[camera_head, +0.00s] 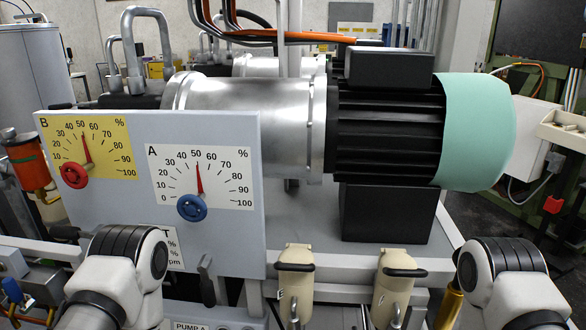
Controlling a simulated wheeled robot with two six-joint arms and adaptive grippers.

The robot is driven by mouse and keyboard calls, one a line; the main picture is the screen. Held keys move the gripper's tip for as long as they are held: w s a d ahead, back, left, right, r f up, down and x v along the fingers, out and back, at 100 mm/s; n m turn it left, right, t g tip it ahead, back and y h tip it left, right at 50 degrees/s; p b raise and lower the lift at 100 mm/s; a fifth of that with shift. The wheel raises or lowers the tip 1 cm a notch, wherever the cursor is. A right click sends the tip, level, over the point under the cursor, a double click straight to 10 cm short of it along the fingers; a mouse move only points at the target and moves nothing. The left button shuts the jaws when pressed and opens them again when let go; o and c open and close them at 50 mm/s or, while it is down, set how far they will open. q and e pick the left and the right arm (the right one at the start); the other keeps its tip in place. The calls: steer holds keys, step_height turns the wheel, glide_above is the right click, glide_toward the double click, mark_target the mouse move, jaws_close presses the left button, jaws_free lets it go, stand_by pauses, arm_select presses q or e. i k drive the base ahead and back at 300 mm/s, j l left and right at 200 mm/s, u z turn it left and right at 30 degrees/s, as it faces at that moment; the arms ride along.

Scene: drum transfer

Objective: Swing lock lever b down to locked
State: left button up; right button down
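I cannot pick out with certainty which part is lock lever b. A small dark lever (206,280) hangs near the lower edge of the gauge panel (235,245); no readable letter marks it. The panel carries a yellow dial B (105,140) with a red knob (74,175) and a white dial A (220,165) with a blue knob (191,207). Both needles point near 50. Parts of both my arms show at the lower left and lower right, but neither gripper shows in the head view.
Two beige bodies with black handles, one at the centre (295,285) and one to its right (395,290), stand in front. A silver and black motor (388,130) with a green end cover (475,130) sits behind the panel. A white box (528,140) stands at right.

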mark_target(57, 231)
steer(key=u, duration=1.35)
